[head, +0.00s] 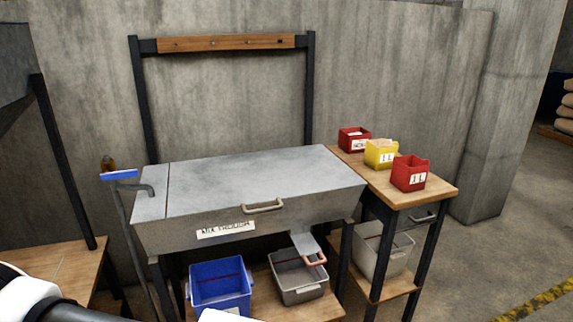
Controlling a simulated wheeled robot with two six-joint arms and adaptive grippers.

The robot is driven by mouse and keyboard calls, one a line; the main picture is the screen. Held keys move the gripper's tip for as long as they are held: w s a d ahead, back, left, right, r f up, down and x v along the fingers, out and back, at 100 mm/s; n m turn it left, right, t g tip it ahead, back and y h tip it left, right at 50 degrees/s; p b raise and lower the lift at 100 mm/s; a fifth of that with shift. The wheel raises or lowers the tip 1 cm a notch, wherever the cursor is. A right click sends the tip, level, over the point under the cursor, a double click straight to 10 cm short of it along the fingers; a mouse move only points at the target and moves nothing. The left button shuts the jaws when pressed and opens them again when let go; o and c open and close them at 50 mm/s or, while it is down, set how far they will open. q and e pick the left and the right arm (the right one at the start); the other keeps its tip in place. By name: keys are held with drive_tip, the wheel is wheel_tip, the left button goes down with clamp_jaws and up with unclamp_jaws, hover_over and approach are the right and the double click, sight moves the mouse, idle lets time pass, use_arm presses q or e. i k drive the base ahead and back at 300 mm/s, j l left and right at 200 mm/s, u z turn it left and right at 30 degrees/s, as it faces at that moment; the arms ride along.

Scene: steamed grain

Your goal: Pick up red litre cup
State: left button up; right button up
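A red square cup (403,174) with a white label that seems to read "1 L" stands upright near the front of the small wooden side table (440,190). Behind it stands a yellow cup (371,155) with a similar label, with pale content at its top. A second red cup (349,136) stands at the back of the same table; its label is too small to read. White and dark parts of my arm show at the bottom left and a white part at the bottom middle. Neither gripper shows in the head view.
A grey metal trough (260,180) with a closed lid and front handle stands left of the side table. Below are a blue bin (208,294), a grey bin (300,291) and a pale bin (370,256). Open floor (470,280) lies at the right.

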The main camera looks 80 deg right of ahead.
sight(409, 173)
drive_tip(key=z, duration=3.55)
drive_tip(key=i+j+z, duration=0.2)
drive_tip(key=i, duration=0.6)
drive_tip(key=l, duration=0.1)
